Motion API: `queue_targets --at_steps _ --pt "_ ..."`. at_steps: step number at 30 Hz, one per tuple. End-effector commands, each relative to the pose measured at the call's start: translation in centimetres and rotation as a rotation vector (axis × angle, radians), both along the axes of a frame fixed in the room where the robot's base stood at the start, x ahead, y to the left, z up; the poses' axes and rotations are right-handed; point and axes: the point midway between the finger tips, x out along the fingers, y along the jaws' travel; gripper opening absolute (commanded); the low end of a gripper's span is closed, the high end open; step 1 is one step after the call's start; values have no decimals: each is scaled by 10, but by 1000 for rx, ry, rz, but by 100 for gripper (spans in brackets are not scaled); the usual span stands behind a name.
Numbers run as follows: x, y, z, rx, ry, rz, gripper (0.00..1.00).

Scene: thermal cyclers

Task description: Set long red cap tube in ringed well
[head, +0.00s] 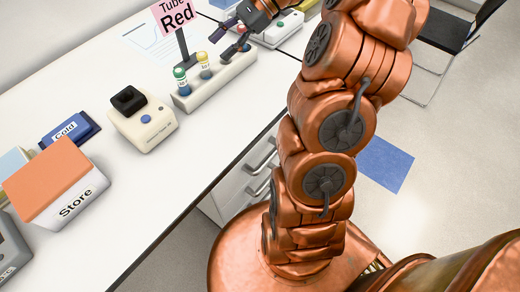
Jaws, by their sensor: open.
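A white tube rack (222,78) stands near the table edge, with a green-capped tube (180,76) and a yellow-capped tube (204,62) upright in it. A pink sign (176,16) reading "Tube Red" stands on a dark post behind the rack. My gripper (219,46) is open over the right part of the rack, with its dark fingers apart. I cannot make out a long red-capped tube; the fingers cover part of the rack there. I cannot make out a ringed well either.
A cream device (152,133) with a dark block on top stands left of the rack. A white device (276,32) is beyond my gripper. A "Store" box (62,178) and blue "Cold" block (72,132) are at left. Bare table lies between the cream device and the front edge.

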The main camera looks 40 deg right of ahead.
Motion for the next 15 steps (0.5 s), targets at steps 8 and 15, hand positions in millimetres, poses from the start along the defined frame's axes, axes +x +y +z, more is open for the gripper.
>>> queue_targets --at_steps 8,15 --pt "-65 103 -4 -213 -94 389 53" --pt "-136 149 -20 -388 -178 719 53"
